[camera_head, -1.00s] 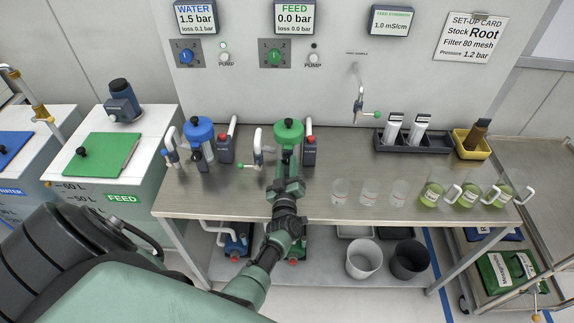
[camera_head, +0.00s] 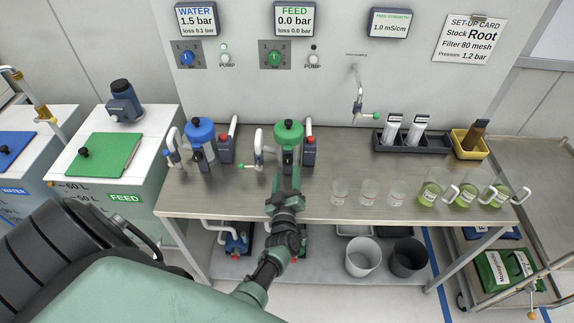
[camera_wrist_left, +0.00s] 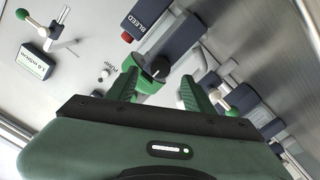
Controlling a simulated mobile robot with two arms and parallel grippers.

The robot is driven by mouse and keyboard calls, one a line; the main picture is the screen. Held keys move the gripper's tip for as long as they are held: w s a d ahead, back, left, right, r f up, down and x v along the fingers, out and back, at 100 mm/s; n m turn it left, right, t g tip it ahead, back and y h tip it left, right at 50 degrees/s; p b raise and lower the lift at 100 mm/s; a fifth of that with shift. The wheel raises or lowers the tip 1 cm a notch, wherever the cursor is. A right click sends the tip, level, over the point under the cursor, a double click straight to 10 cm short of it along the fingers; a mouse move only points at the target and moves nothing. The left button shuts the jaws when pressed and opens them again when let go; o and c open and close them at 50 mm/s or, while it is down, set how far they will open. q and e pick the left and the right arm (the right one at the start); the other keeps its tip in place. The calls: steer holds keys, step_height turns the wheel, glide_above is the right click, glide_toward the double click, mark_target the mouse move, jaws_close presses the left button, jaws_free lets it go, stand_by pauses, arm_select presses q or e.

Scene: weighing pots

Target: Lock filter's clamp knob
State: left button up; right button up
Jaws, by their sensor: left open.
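The green-topped filter (camera_head: 289,134) stands upright at the back of the steel bench, below the FEED panel. My left gripper (camera_head: 289,168) reaches over the bench in front of it and hides its lower body. In the left wrist view the two green fingers of my left gripper (camera_wrist_left: 160,76) are spread apart. The dark clamp knob (camera_wrist_left: 160,67) with a pale mark shows between the fingertips, next to the green filter cap (camera_wrist_left: 146,84). I cannot tell whether the fingers touch the knob. My right gripper is not in view.
A blue-topped filter (camera_head: 200,133) stands to the left. A grey block labelled BLEED (camera_wrist_left: 153,22) is close to the fingers. Clear beakers (camera_head: 339,191) and green-filled jugs (camera_head: 431,193) stand along the front right.

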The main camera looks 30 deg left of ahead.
arm_select(q)
steer(key=shift+p+v, duration=0.35)
steer(key=shift+v, duration=1.4)
